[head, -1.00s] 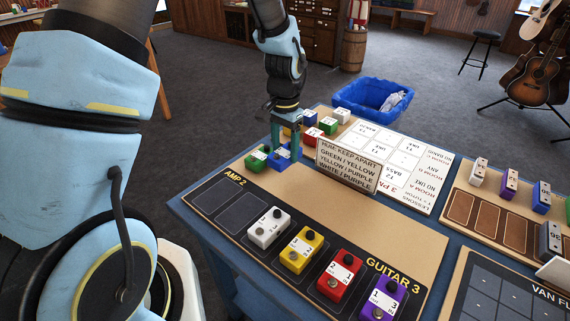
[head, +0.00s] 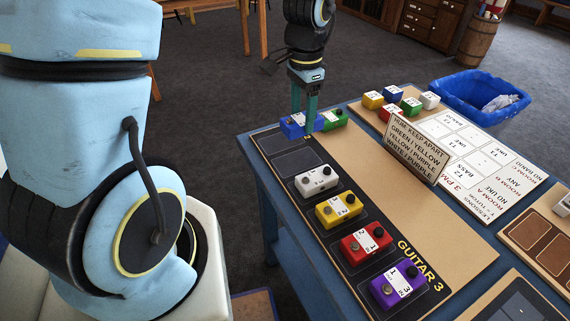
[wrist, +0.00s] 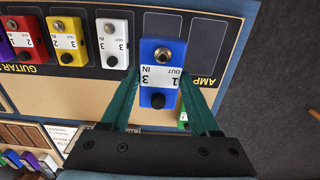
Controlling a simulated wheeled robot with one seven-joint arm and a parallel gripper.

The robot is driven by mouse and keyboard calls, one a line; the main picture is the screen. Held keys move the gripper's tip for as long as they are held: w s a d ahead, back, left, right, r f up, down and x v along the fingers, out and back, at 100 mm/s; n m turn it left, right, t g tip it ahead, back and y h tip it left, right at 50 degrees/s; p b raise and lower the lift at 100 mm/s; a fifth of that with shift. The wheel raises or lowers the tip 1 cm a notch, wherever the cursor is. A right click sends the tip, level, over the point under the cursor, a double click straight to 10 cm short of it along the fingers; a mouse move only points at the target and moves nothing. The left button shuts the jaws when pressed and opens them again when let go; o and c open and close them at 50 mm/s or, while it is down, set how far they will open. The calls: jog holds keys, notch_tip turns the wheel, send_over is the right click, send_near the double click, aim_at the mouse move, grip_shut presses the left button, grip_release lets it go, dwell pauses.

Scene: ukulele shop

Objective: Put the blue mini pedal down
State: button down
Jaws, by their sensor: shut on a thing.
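My gripper (head: 304,128) is shut on the blue mini pedal (head: 291,125), which also shows large between the fingers in the wrist view (wrist: 159,75). The pedal appears raised above the pedal board (head: 270,150) near its far end; the exact gap cannot be told. In the wrist view it partly covers one empty outlined slot, with another empty slot (wrist: 206,45) beside it by the AMP lettering. A green pedal (head: 334,119) stands just right of the gripper in the head view. White (head: 317,181), yellow (head: 338,210), red (head: 366,243) and purple (head: 398,286) pedals fill the other slots.
A sign (head: 417,160) headed "HUM: KEEP APART" stands behind the board, listing green/yellow, yellow/purple and white/purple. Several small pedals, including another blue one (head: 393,93), sit beyond it by a white lesson chart (head: 470,150). A blue bin (head: 483,97) is on the floor.

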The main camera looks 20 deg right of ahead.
aim_at(298, 133)
jog(key=f, duration=0.3)
jog(key=f+p, duration=0.1)
jog(key=f, duration=0.1)
jog(key=shift+a, duration=0.4)
jog(key=shift+f+p, duration=0.4)
jog(key=shift+f, duration=2.1)
jog(key=shift+f, duration=0.15)
jog(key=shift+c, duration=0.6)
grip_release()
